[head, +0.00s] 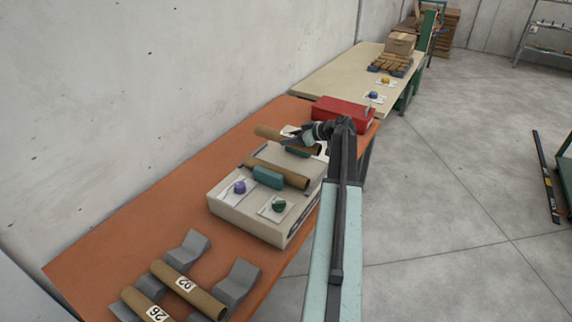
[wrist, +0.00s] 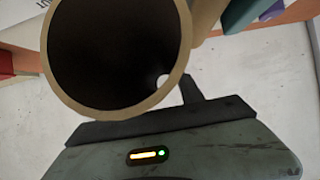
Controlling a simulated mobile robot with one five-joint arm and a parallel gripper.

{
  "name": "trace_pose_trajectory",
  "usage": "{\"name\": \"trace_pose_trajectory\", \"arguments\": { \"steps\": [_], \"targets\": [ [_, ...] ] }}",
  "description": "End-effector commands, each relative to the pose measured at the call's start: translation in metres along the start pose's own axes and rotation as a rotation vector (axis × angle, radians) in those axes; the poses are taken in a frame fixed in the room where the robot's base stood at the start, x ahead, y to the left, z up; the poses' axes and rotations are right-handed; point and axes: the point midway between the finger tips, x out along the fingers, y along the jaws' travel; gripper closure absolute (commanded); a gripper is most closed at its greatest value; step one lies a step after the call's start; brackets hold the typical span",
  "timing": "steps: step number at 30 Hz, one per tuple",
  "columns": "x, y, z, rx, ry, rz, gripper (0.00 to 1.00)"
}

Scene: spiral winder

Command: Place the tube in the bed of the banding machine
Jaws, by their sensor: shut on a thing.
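My gripper (head: 302,139) is shut on a brown cardboard tube (head: 267,131) above the far side of the banding machine. In the wrist view, the tube's open end (wrist: 184,50) fills the upper left, close above the gripper's dark jaw (wrist: 150,128). The banding machine (head: 240,209) is a cream box on the orange table. A second teal block (head: 297,152) shows just under the held tube. I cannot tell whether the held tube touches the machine.
Two labelled tubes, one here (head: 190,290) and one here (head: 142,305), rest on grey V-shaped supports (head: 238,283) at the near end of the orange table (head: 135,210). A red box (head: 342,112) stands beyond the machine. A paler table (head: 330,74) continues behind. The floor at right is largely clear.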

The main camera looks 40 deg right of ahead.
Motion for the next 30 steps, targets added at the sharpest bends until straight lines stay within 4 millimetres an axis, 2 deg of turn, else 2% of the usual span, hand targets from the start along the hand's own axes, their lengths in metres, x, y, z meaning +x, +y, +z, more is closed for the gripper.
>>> {"name": "trace_pose_trajectory", "arguments": {
  "steps": [1,7,14,21,30],
  "targets": [
    [0.006,0.001,0.014,0.001,0.000,0.002,0.98],
    [0.024,0.002,0.053,0.003,0.000,0.005,0.98],
    [0.025,0.002,0.057,0.003,0.000,0.006,0.98],
    [0.043,0.002,0.089,0.004,0.000,0.007,0.98],
    [0.041,0.002,0.087,0.004,0.000,0.007,0.98]
  ]
}}
